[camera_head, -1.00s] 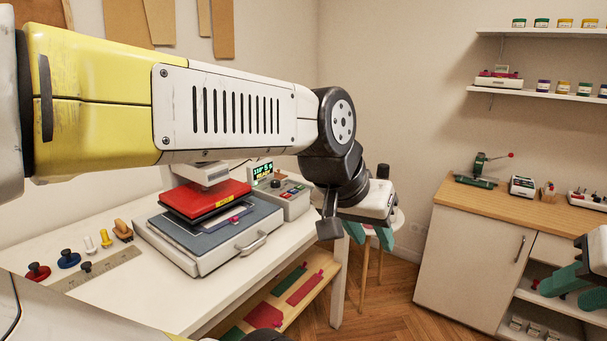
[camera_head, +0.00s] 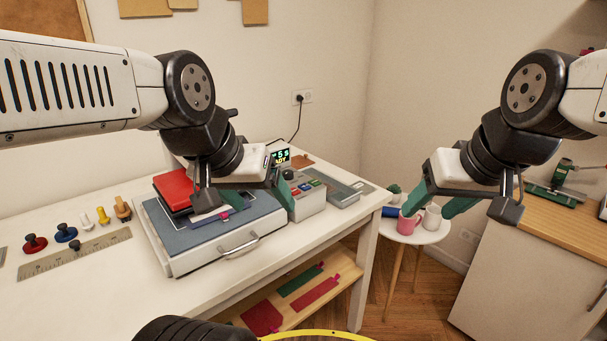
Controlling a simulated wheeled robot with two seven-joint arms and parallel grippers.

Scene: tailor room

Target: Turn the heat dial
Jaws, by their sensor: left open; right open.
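The heat dial looks to be the black knob (camera_head: 289,174) on top of the grey control box (camera_head: 312,203), which has coloured buttons and a lit display (camera_head: 280,158). The box stands beside the heat press (camera_head: 165,232), with its red upper plate (camera_head: 172,188). My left gripper (camera_head: 260,200) is open above the press's right side. One green finger appears close to the dial in the picture; I cannot tell whether it touches. The gripper hides part of the press. My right gripper (camera_head: 438,207) is open and empty, in front of the stool in the picture.
Stamps and knobs (camera_head: 66,233) and a metal ruler (camera_head: 62,260) lie on the white table (camera_head: 110,300), left of the press. A grey flat device (camera_head: 343,190) lies right of the box. Mugs (camera_head: 409,223) stand on a round stool (camera_head: 425,236). A cabinet (camera_head: 520,285) is at right.

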